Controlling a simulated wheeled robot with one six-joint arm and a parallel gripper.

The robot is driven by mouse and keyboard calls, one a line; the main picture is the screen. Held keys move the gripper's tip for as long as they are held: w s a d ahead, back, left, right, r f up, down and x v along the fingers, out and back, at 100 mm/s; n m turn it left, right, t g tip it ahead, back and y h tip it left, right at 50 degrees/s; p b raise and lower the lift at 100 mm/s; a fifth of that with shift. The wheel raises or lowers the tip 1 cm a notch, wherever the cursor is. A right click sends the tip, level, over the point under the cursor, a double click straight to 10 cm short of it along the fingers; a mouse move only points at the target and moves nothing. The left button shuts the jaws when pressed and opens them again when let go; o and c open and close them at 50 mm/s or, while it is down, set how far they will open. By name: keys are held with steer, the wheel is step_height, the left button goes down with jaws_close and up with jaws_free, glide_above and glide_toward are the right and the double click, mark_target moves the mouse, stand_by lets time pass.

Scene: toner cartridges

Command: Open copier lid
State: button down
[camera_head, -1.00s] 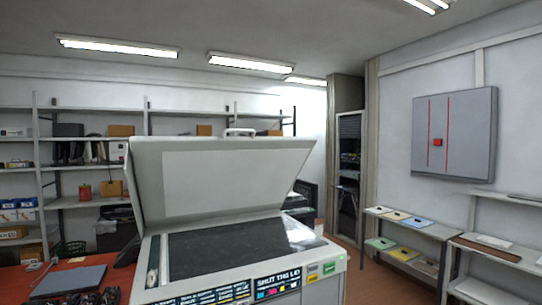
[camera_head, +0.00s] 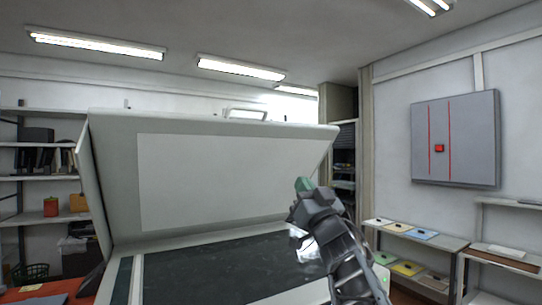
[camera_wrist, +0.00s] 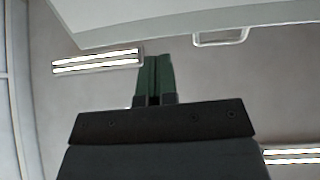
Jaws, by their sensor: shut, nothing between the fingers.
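The copier lid (camera_head: 115,160) stands raised and tilted back, its pale inner panel (camera_head: 220,175) facing me. Its handle (camera_head: 245,114) is on the upper edge. The dark glass bed (camera_head: 220,268) of the copier lies below, uncovered. My gripper (camera_head: 303,184) is in front of the lid's right part in the head view, with my arm reaching up from the lower right. In the wrist view my gripper (camera_wrist: 155,60) has its green fingers together and empty. There the lid's edge (camera_wrist: 200,22) and the handle (camera_wrist: 222,38) are above the fingertips, apart from them.
Shelves (camera_head: 40,180) with boxes stand behind on the left. On the right, a low shelf (camera_head: 430,240) holds several coloured folders, and a grey cabinet (camera_head: 470,140) hangs on the wall. An orange table surface (camera_head: 25,295) shows at the lower left.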

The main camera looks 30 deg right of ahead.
mark_target(276, 139)
steer(key=w+r+y+p, duration=0.1)
steer(key=w+r+p, duration=0.2)
steer(key=w+r, duration=0.1)
steer(key=w+r+n+y+p, duration=0.1)
steer(key=w+r+p, duration=0.2)
steer(key=w+r, duration=0.2)
steer(key=shift+w+n+t, duration=0.1)
steer(key=shift+n+t, duration=0.2)
steer(key=shift+p+x, duration=0.55)
steer(key=shift+x, duration=0.4)
steer(key=shift+w, duration=0.1)
